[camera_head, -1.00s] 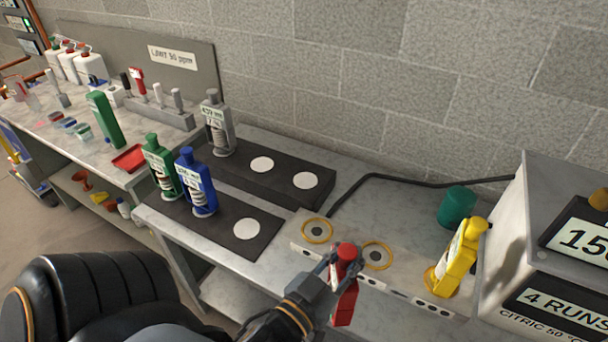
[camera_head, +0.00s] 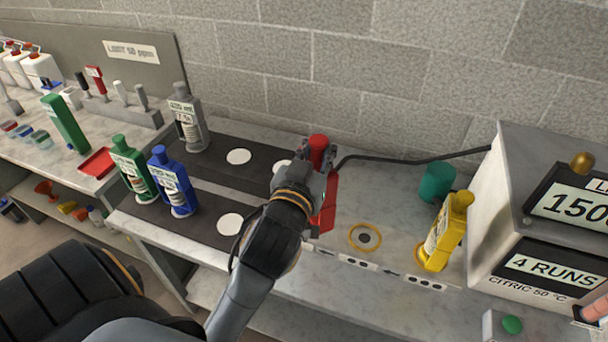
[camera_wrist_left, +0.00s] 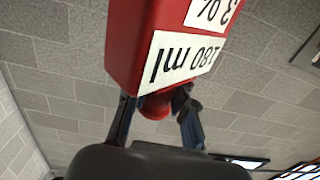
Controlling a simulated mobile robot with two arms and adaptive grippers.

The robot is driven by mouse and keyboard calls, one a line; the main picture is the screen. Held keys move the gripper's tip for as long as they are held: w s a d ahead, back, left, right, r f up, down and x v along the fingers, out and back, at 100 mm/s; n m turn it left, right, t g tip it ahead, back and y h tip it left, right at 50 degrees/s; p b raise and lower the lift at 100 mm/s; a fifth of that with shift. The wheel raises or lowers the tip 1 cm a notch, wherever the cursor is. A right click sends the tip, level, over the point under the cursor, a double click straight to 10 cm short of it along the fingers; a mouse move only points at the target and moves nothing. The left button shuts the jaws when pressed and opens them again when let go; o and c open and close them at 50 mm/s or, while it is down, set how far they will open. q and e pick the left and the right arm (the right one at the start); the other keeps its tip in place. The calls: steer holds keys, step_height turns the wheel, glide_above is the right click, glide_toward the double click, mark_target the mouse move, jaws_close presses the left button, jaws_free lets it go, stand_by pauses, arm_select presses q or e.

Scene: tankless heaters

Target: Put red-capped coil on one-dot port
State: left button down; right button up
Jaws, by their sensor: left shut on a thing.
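The red-capped coil (camera_head: 327,207) is a red body with a round red cap (camera_head: 318,146). My left gripper (camera_head: 320,164) is shut on it just below the cap and holds it upright over the left end of the port strip. In the left wrist view the coil (camera_wrist_left: 150,52) shows a white "180 ml" label, and the gripper (camera_wrist_left: 156,104) closes around its neck. The leftmost port is hidden behind my arm and the coil. The middle port (camera_head: 365,237), a yellow ring, is empty. I cannot tell whether the coil touches the surface.
A yellow coil (camera_head: 442,235) stands at the right end of the strip, with a teal cup (camera_head: 437,182) behind it and the heater box (camera_head: 482,225) to the right. Green (camera_head: 133,172), blue (camera_head: 174,185) and grey (camera_head: 187,122) coils stand on dark mats at left. A black hose runs behind.

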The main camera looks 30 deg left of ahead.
arm_select(q)
steer(key=w+a+f+b, duration=0.1)
steer(key=b, duration=0.1)
steer(key=w+a+f+b, duration=0.1)
steer(key=a+b, duration=0.1)
steer(key=shift+w+a+f+b, duration=0.15)
steer(key=shift+w+a+b, duration=0.05)
steer(key=shift+w+b, duration=0.2)
steer(key=w+a+f, duration=0.2)
steer(key=a+f, duration=0.1)
steer(key=f, duration=0.5)
steer(key=shift+w+a+p, duration=0.25)
steer(key=shift+w+p, duration=0.1)
steer(key=shift+f, duration=0.15)
steer(key=c, duration=1.7)
jaws_free()
steer(key=shift+f, duration=0.25)
steer(key=o, duration=0.6)
steer(key=shift+r, duration=0.1)
steer(key=shift+r, duration=0.1)
